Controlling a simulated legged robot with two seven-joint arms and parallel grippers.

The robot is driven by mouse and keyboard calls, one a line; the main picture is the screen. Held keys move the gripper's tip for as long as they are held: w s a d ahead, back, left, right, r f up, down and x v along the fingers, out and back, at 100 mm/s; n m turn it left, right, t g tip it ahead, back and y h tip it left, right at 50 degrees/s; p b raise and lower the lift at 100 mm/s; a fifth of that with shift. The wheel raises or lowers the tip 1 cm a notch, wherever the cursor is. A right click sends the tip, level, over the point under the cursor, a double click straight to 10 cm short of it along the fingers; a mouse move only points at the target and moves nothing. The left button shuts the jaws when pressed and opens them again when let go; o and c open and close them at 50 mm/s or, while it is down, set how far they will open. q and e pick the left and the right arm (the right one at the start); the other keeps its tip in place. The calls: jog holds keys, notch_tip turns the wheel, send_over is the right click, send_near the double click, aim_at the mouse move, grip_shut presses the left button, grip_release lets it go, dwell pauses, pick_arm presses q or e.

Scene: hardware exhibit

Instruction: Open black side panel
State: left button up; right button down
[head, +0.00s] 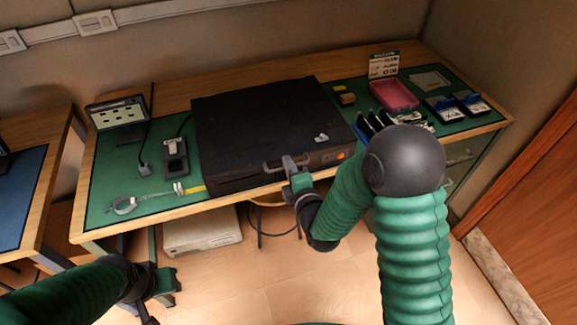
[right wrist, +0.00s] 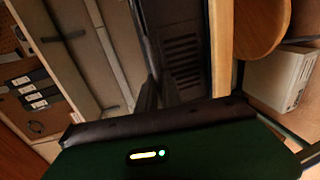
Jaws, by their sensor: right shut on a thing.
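A black computer case (head: 265,120) lies flat on the green mat of the wooden desk. A grey handle (head: 274,166) shows at its front edge, near an orange round button (head: 341,156). My right gripper (head: 290,168) is at this front edge, shut on the handle; its fingers are small and partly hidden. In the right wrist view the dark case front with vent slots (right wrist: 182,55) stands close ahead of the gripper (right wrist: 150,95). The panel looks level on the case, with no visible gap. My left gripper (head: 163,285) is low at the left, away from the desk; its jaw opening is unclear.
A pink tray (head: 394,95) and several small parts stand on the mat at right. A wrist strap (head: 125,205), a small sign (head: 118,115) and a dark device (head: 174,158) are at left. A beige unit (head: 200,232) sits under the desk.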

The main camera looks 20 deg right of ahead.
pick_arm(q)
jog(key=shift+r, duration=0.1)
pick_arm(e)
jog(key=shift+s+a+f, duration=0.2)
jog(key=shift+a, duration=0.1)
